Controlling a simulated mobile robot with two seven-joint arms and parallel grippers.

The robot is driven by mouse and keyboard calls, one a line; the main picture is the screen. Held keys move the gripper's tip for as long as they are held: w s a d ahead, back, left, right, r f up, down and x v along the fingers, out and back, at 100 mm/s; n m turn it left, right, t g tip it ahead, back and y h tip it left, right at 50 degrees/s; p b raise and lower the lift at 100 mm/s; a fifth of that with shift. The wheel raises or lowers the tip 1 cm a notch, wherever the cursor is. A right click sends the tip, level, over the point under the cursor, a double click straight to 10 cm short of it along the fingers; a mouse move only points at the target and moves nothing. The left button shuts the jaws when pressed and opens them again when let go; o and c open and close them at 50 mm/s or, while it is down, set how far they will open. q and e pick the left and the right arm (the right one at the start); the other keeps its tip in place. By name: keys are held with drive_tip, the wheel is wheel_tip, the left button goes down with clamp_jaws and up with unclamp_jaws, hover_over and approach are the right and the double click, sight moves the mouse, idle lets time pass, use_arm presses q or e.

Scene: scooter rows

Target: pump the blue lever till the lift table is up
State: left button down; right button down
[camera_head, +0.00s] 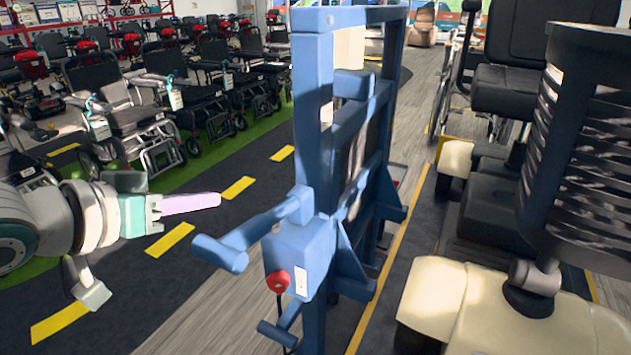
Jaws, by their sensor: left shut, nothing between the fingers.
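The blue lever (253,232) sticks out to the left from a box on the blue lift frame and ends in a thick round grip. The lift table's blue upright frame (313,110) stands in the middle of the view. I cannot tell how high its table part is. My left gripper (217,200) comes in from the left, shut and empty, with pale lilac fingers pointing right. In the picture it is above and left of the lever's grip, apart from it. My right gripper is not in view.
A red knob (278,281) with a cable sits on the box under the lever. A black and cream scooter (470,300) stands close on the right. Rows of wheelchairs (135,120) and scooters fill the back left. The dark lane with yellow dashes (170,240) is clear.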

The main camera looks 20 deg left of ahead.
sight(228, 234)
use_arm(q)
drive_tip(key=x, duration=0.2)
drive_tip(key=b+x, duration=0.1)
drive_tip(key=x, duration=0.1)
drive_tip(key=shift+w+d+f, duration=0.1)
drive_tip(key=shift+w+f, duration=0.05)
drive_tip(key=shift+f, duration=0.2)
drive_tip(key=shift+s+d+f+b, duration=0.1)
drive_tip(key=shift+s+f+b, duration=0.1)
drive_tip(key=shift+f, duration=0.4)
drive_tip(key=shift+s+d+f+b, duration=0.1)
drive_tip(key=shift+s+f, duration=0.1)
drive_tip(key=shift+f, duration=0.35)
drive_tip(key=shift+s+d+f, duration=0.1)
drive_tip(key=shift+f, duration=0.4)
drive_tip(key=shift+f, duration=0.1)
